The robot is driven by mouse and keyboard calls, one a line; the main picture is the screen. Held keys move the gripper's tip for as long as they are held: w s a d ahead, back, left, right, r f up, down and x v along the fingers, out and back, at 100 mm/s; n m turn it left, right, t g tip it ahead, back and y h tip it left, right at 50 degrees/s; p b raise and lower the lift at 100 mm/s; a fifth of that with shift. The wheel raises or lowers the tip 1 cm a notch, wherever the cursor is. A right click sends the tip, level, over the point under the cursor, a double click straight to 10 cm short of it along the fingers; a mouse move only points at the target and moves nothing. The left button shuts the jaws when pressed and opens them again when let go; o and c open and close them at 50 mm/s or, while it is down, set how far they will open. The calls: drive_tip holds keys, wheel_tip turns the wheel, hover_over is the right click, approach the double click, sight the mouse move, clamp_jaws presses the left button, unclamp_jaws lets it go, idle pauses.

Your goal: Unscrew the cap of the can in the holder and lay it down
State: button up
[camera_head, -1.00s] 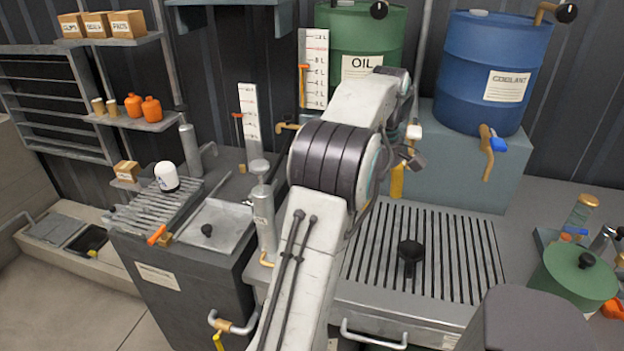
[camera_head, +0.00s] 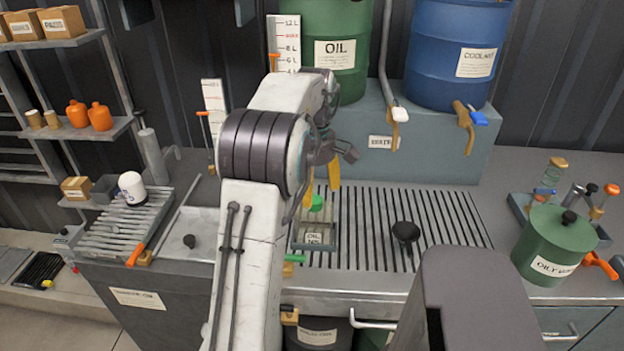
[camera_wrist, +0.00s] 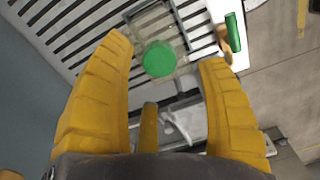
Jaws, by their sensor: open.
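The green round cap (camera_head: 316,203) sits in the grey holder (camera_head: 333,238), whose front label reads OIL and a second line too small to be sure of. In the wrist view the cap (camera_wrist: 158,58) shows as a green disc inside the holder frame (camera_wrist: 185,40). The can's body is mostly hidden. My gripper (camera_head: 322,190) is open, with yellow fingers pointing down just above the holder. In the wrist view its fingers (camera_wrist: 167,52) are spread to either side of the cap, and I see nothing between them in contact with it.
The holder stands on a slotted drain grate (camera_head: 440,230) with a black knob (camera_head: 405,232) to its right. A green lidded pot (camera_head: 555,240) stands farther right. Oil (camera_head: 345,30) and coolant (camera_head: 455,50) drums stand behind. A ribbed tray (camera_head: 125,225) is at left.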

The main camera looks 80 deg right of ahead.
sight(314, 200)
drive_tip(key=shift+f, duration=1.75)
drive_tip(key=shift+c, duration=0.4)
drive_tip(key=c, duration=1.1)
drive_tip(key=n, duration=0.2)
drive_tip(key=shift+r+n+p, duration=0.1)
drive_tip(key=shift+n+p, duration=0.2)
drive_tip(key=shift+p, duration=0.05)
drive_tip(key=shift+c, duration=0.3)
drive_tip(key=shift+n, duration=1)
